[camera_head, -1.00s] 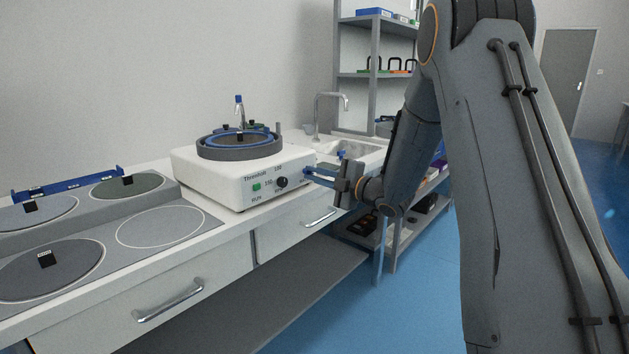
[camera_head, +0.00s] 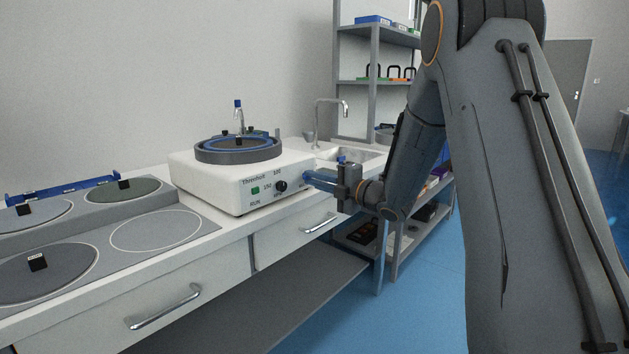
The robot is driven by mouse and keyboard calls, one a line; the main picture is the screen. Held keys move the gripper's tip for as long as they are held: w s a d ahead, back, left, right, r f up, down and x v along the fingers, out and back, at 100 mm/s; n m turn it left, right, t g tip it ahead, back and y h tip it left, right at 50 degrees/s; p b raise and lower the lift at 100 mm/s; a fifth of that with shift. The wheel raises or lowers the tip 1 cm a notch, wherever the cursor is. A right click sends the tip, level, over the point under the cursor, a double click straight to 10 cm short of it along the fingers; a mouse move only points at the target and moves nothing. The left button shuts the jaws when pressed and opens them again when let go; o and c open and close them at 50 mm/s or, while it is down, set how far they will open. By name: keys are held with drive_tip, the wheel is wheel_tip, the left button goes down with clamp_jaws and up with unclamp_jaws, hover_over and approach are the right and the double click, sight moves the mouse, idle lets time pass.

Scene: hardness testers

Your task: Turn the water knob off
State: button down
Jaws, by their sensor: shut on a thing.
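The white polishing machine (camera_head: 225,185) stands on the bench, with a dark round bowl and blue ring (camera_head: 238,148) on top and a small blue-topped tap (camera_head: 239,112) above it. Its front panel carries a green button (camera_head: 255,191) and a black dial (camera_head: 281,186). My gripper (camera_head: 310,178) reaches in from the right, its blue fingers at the right end of this panel. The fingers are closed together on what appears to be the water knob, which they hide. The knob's angle cannot be seen.
A sink with a curved faucet (camera_head: 318,122) lies behind my gripper. Grey plates with round discs (camera_head: 150,229) cover the bench at left. Drawers with handles (camera_head: 165,307) are below. A shelf unit (camera_head: 371,80) stands at the back. The blue floor (camera_head: 425,300) in front is clear.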

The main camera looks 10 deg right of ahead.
drive_tip(key=c, duration=1.8)
unclamp_jaws()
drive_tip(key=shift+s, duration=0.1)
drive_tip(key=v, duration=0.7)
drive_tip(key=shift+s+d, duration=0.2)
drive_tip(key=shift+s, duration=0.05)
